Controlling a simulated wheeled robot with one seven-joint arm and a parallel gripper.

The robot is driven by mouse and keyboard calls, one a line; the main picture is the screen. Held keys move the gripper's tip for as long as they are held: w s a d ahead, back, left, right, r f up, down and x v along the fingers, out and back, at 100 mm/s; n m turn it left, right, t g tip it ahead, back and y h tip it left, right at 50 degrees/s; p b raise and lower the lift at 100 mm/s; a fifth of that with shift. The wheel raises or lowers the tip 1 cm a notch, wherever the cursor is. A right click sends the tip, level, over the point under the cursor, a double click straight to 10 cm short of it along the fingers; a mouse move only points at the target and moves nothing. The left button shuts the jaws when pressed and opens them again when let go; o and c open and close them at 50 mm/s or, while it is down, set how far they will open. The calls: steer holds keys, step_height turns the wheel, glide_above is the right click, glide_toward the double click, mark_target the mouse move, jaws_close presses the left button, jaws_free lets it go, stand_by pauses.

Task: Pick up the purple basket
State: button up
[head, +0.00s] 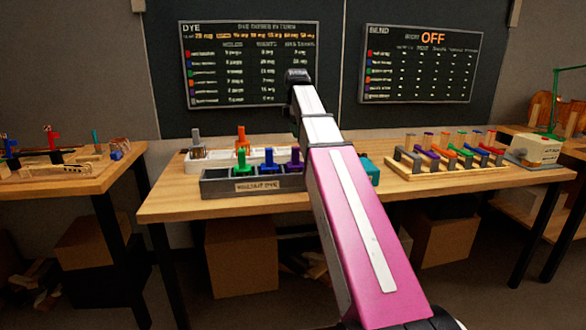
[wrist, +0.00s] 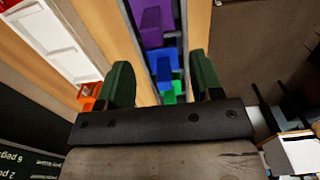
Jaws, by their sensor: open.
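The purple basket (head: 294,160) stands upright at the right end of the front grey tray (head: 225,188), beside a blue one (head: 268,163) and a green one (head: 242,160). My arm partly covers that tray's right end. In the wrist view the purple basket (wrist: 154,24) is at the top centre, beyond the blue piece. My gripper (wrist: 160,72) is open, its dark green fingers apart and nothing visibly held. From this view, the blue and green pieces show between the fingers. In the head view I cannot make out the fingers.
A white tray (head: 204,166) with a grey and an orange piece stands behind the grey tray. A teal block (head: 369,171) shows right of my arm. A wooden rack (head: 406,174) with several coloured handles and a beige device (head: 534,149) fill the table's right side.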

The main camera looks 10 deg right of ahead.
mark_target(295, 155)
steer(key=shift+w+r, duration=0.1)
steer(key=shift+w, duration=0.35)
step_height(295, 155, down, 11)
steer(key=shift+w+r, duration=0.1)
jaws_close()
stand_by(0.3)
